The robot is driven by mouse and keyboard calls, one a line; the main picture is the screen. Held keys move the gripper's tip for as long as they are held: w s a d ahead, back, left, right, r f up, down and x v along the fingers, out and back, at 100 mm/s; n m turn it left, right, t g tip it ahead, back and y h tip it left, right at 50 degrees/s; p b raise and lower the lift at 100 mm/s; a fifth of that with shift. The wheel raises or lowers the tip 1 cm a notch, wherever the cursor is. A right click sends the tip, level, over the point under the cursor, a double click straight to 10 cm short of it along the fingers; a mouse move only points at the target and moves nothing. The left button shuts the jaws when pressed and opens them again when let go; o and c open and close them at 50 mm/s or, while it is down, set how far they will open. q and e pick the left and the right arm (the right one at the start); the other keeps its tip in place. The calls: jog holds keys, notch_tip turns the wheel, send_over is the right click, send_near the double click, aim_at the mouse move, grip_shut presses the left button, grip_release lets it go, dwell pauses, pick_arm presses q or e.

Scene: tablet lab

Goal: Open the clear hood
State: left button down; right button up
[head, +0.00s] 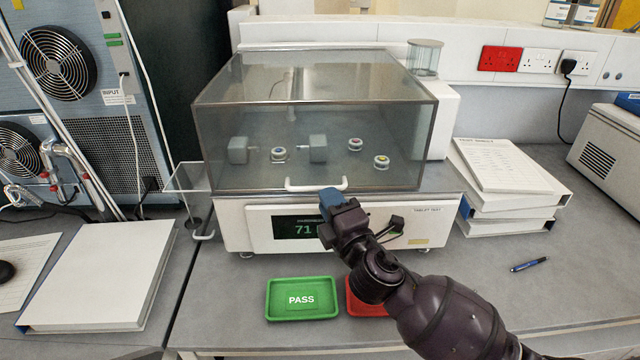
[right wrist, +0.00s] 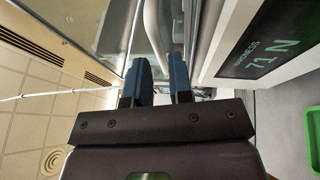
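The clear hood (head: 310,120) is down over the white tablet tester (head: 255,230). Its pale handle (head: 316,186) runs along the lower front edge. My right gripper (head: 328,196) is at the right part of this handle. In the right wrist view, the two blue fingers of my right gripper (right wrist: 161,70) are apart. The handle bar (right wrist: 152,30) shows ahead of the gap between them, and I cannot tell if either finger touches it. The tester's display reads 71 and shows below the handle. My left gripper is not in view.
Grey blocks and several small round pieces sit under the hood. A green PASS tray (head: 302,298) and a partly hidden red tray (head: 365,300) lie in front. Bench around the pen (head: 530,264) is mostly clear.

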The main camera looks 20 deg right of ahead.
aim_at(321, 188)
jog(key=shift+p+x, duration=0.3)
jog(key=shift+x, duration=1.8)
grip_shut()
